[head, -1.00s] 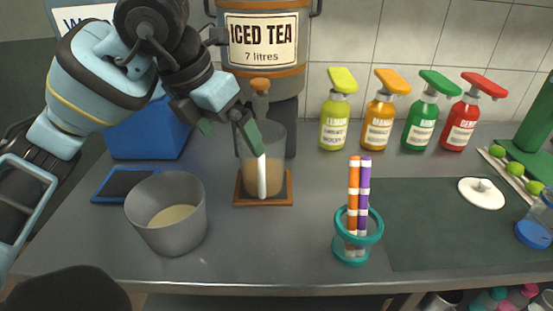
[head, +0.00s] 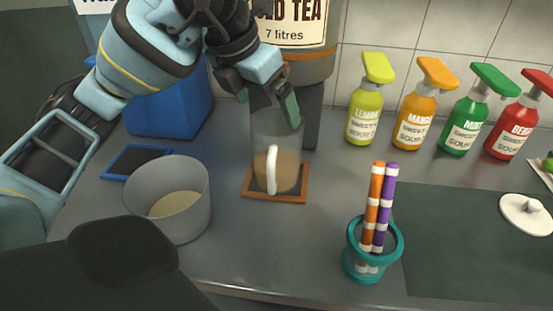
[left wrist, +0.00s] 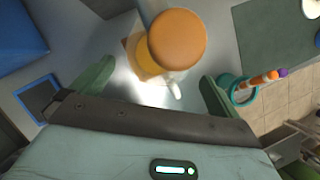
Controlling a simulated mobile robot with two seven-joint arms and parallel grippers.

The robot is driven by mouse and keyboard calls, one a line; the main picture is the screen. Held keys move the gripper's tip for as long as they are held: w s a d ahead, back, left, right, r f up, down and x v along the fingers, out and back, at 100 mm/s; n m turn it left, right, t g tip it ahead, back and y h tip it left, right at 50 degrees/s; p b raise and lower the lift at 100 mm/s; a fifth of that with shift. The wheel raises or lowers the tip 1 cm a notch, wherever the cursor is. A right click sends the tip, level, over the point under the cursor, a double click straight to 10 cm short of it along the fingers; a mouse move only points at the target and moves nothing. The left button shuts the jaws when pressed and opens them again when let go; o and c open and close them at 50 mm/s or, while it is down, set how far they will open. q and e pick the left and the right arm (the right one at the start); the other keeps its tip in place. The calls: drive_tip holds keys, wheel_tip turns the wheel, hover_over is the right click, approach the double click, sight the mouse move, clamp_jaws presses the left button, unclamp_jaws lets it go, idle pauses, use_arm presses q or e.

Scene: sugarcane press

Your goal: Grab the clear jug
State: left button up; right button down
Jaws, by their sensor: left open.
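The clear jug (head: 275,150) stands upright under the iced tea dispenser on a small wooden-edged tray (head: 260,198). It holds brown liquid, and its white handle faces me. My left gripper (head: 267,102) is open at the height of the jug's top, with one green finger by the right side of the rim. In the left wrist view the open fingers (left wrist: 156,78) are spread wide, and the white handle (left wrist: 175,90) lies between them in the picture. A round orange-brown knob (left wrist: 178,38) covers part of the jug there. I cannot tell whether a finger touches the jug. My right gripper is not in view.
The dispenser (head: 310,66) rises close behind the jug. A grey pot (head: 195,215) of pale liquid stands at left, near a blue box (head: 172,105). A teal cup (head: 352,262) with striped sticks stands at right. Several syrup bottles (head: 413,125) line the wall.

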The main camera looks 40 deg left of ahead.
sight(271, 121)
use_arm(q)
drive_tip(key=shift+b+x, duration=0.4)
drive_tip(key=shift+x, duration=2.1)
drive_tip(key=shift+s, duration=0.15)
drive_tip(key=c, duration=1.5)
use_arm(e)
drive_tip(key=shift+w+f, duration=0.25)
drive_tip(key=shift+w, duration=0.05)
use_arm(q)
drive_tip(key=shift+r, duration=0.15)
